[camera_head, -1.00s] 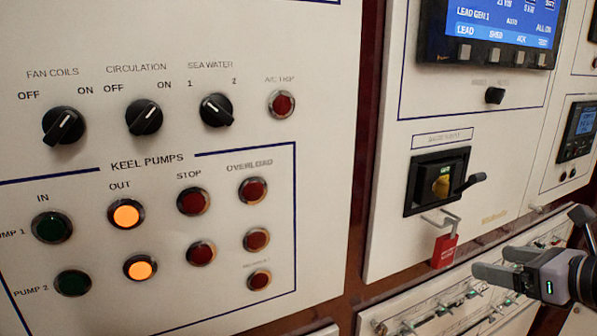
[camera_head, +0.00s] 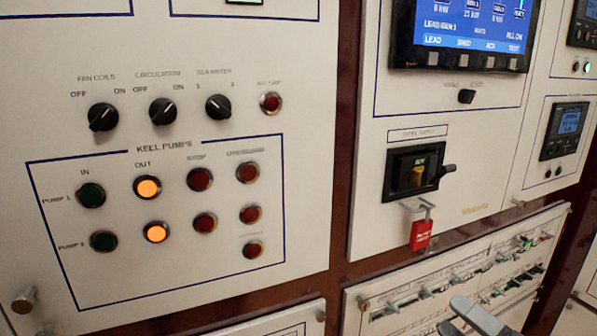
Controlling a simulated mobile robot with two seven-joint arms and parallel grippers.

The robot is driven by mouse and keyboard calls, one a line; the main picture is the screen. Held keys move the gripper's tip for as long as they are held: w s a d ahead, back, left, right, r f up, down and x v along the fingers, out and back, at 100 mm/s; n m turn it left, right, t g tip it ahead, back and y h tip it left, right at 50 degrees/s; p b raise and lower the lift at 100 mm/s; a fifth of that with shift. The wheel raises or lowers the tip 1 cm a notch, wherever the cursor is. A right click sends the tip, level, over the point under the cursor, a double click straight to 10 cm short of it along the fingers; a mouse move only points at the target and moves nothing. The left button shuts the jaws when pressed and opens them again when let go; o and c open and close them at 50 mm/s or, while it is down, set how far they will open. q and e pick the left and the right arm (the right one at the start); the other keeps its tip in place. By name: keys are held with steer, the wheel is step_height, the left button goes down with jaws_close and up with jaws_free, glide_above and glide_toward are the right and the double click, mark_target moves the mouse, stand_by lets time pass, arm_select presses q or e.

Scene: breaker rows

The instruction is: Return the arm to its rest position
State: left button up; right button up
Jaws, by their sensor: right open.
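My right gripper (camera_head: 458,315) shows at the bottom edge, right of the middle. Only its pale grey fingers are in the picture; they stand apart and hold nothing that I can see. It is below the red padlock (camera_head: 421,234) and in front of the lower breaker panel (camera_head: 400,278). The rest of my right arm is out of the picture. My left gripper is not in view.
The black rotary switch (camera_head: 416,174) with a side handle sits above the padlock. The keel pumps panel (camera_head: 120,270) on the left has two lit orange buttons (camera_head: 147,188). A display (camera_head: 470,25) is at the top.

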steer(key=s+a+f+m+g+h, duration=0.2)
steer(key=s+f+m, duration=0.3)
steer(key=f+m, duration=0.3)
steer(key=s+a+f+m+g+h, duration=0.2)
steer(key=s+f+m, duration=0.3)
steer(key=f+m, duration=0.4)
steer(key=s+a+f+m+g+h, duration=0.1)
steer(key=s+f+m+g+h, duration=0.1)
steer(key=s+f+m+h, duration=0.2)
step_height(320, 180, down, 5)
steer(key=s+m, duration=0.2)
steer(key=m, duration=0.2)
steer(key=shift+a+f+h+p, duration=0.15)
steer(key=shift+a+h+p, duration=0.15)
steer(key=shift+a+p, duration=0.1)
steer(key=shift+w, duration=0.1)
